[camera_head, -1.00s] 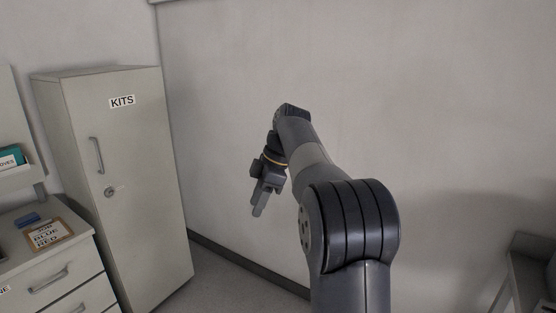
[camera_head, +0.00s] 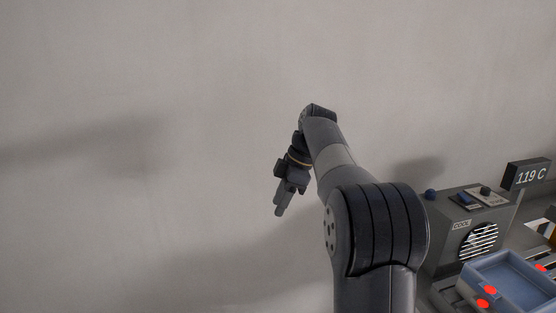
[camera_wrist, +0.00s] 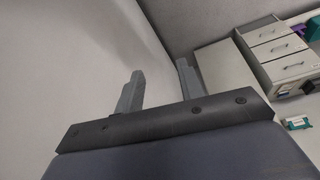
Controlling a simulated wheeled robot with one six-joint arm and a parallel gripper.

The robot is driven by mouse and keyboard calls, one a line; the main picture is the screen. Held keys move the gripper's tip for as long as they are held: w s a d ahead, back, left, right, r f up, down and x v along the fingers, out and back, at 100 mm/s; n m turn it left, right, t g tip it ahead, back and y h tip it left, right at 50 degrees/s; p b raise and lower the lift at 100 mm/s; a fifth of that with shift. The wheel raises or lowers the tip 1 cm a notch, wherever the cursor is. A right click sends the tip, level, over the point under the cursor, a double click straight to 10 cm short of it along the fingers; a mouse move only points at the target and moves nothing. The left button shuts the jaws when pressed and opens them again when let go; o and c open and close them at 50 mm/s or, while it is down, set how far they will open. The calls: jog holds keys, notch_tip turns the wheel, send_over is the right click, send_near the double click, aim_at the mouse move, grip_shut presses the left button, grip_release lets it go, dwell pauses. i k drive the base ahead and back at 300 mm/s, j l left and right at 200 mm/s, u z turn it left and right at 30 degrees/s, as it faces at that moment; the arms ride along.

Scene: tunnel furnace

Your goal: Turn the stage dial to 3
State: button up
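No dial that I can identify for certain as the stage dial shows. My gripper (camera_head: 282,207) hangs in the air in front of the bare wall, pointing down, well left of that unit. In the wrist view my gripper (camera_wrist: 159,72) has its two fingers apart with nothing between them.
A blue tray (camera_head: 497,270) with glowing red pieces sits on rails in front of the COOL unit. The wrist view shows a white drawer unit (camera_wrist: 283,52) at upper right. The space left of my arm is clear.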

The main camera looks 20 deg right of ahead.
aim_at(485, 191)
jog(key=i+l+z, duration=0.1)
jog(key=i+z, duration=0.15)
jog(key=z, duration=0.2)
jog(key=i+z, duration=0.25)
jog(key=z, duration=0.25)
jog(key=i+j+z, duration=0.1)
jog(key=i+z, duration=0.2)
jog(key=z, duration=0.15)
jog(key=i+j+z, duration=0.15)
jog(key=z, duration=0.3)
jog(key=i+j+z, duration=0.25)
jog(key=i+z, duration=0.15)
jog(key=i+j+z, duration=0.45)
jog(key=k+l, duration=0.05)
